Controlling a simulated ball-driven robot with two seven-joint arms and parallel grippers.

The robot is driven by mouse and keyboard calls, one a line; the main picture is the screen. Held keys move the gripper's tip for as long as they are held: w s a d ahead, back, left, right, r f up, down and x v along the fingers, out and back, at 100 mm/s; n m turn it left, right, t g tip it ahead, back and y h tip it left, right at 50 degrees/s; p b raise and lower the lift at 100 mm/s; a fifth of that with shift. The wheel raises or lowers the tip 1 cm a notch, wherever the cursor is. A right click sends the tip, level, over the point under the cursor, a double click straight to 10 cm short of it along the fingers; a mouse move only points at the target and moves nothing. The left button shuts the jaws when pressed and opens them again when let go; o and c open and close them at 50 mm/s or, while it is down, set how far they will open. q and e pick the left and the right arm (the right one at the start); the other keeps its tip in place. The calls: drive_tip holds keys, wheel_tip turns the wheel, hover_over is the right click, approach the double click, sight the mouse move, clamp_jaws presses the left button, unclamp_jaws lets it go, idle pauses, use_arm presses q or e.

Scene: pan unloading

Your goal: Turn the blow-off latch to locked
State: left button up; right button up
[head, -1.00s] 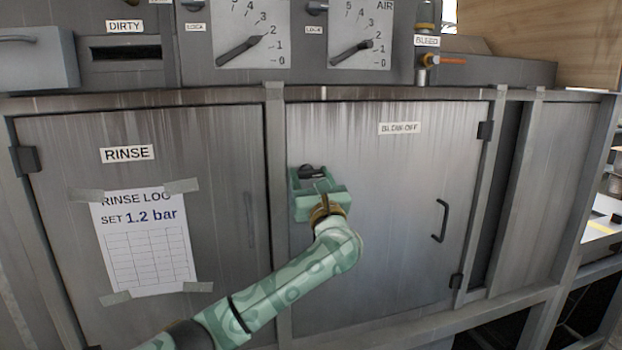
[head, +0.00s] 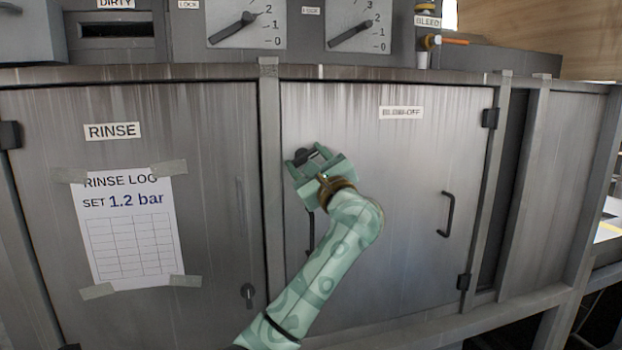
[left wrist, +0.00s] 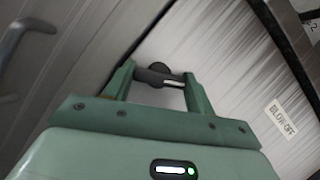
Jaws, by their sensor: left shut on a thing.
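The blow-off latch (head: 303,157) is a small dark turn handle near the upper left edge of the blow-off door (head: 415,160). My left gripper (head: 309,156) is at the latch, with its green fingers on either side of the handle, shut on it. In the left wrist view the latch (left wrist: 157,74) lies between the two fingers (left wrist: 162,78), with its round dark hub just beyond. In the head view the handle slants up to the right, and the gripper hides part of it. My right gripper is not in view.
A door handle (head: 447,215) sticks out at the right. Another dark bar (head: 311,232) shows beside my arm.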

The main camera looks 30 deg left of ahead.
use_arm(q)
drive_tip(key=n+b, duration=0.1)
drive_tip(key=n+g+b, duration=0.1)
drive_tip(key=n, duration=0.1)
drive_tip(key=n+g+b, duration=0.1)
drive_tip(key=n+b, duration=0.1)
drive_tip(key=shift+w+f, duration=0.2)
drive_tip(key=shift+f, duration=0.15)
drive_tip(key=shift+s+r+n+g+h+b, duration=0.25)
drive_tip(key=shift+n+g+b, duration=0.4)
drive_tip(key=shift+n, duration=0.8)
drive_tip(key=shift+w+n+g+h+b, duration=0.2)
drive_tip(key=shift+n+g+h+b, duration=0.15)
drive_tip(key=shift+n+b, duration=0.9)
drive_tip(key=shift+s+r+n+g+h+b, duration=0.15)
drive_tip(key=shift+n+g+h+b, duration=0.25)
drive_tip(key=shift+n, duration=1.3)
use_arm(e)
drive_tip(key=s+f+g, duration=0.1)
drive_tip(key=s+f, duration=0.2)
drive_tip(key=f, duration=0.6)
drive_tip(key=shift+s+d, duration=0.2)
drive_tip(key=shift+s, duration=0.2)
use_arm(q)
drive_tip(key=shift+w, duration=0.1)
drive_tip(key=o, duration=0.7)
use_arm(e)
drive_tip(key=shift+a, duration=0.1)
use_arm(q)
drive_tip(key=shift+d, duration=0.1)
